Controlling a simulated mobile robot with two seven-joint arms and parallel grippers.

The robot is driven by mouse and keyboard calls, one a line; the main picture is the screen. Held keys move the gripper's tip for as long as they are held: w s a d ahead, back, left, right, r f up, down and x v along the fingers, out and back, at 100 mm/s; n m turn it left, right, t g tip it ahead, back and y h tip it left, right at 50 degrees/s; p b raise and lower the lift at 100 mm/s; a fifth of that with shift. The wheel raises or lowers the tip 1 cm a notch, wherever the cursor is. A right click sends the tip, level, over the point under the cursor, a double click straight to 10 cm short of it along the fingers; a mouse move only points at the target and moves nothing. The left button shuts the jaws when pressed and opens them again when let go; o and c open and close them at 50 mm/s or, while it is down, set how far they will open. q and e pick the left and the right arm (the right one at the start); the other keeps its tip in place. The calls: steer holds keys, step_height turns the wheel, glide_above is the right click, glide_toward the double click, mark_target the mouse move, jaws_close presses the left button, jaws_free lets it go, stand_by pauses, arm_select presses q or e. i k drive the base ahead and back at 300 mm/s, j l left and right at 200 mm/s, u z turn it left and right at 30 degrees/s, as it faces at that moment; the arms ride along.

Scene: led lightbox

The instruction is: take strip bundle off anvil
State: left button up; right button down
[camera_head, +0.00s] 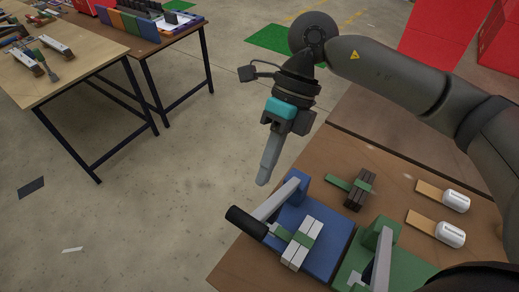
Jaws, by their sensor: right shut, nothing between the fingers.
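A bundle of pale strips with a green band (301,244) lies on the blue press-like fixture (325,248) near the front of the brown table. The fixture has a grey lever arm with a black handle (246,222), raised beside the bundle. I cannot clearly make out the anvil under the bundle. My right gripper (263,183) is shut and empty, pointing down. It hangs above and behind the lever, apart from the bundle. My left gripper is not in view.
A green fixture (352,274) with a grey lever stands right of the blue one. A dark bundle with a green strip (359,190) lies behind them. Two white cylinders on tan pieces (455,200) (450,235) lie at the right. Other tables (100,42) stand at the left.

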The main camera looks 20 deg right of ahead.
mark_target(301, 243)
steer(key=k+j, duration=0.25)
steer(key=k, duration=0.2)
steer(key=k+j, duration=0.25)
steer(key=k, duration=0.25)
steer(key=k+j, duration=0.25)
steer(key=k, duration=0.2)
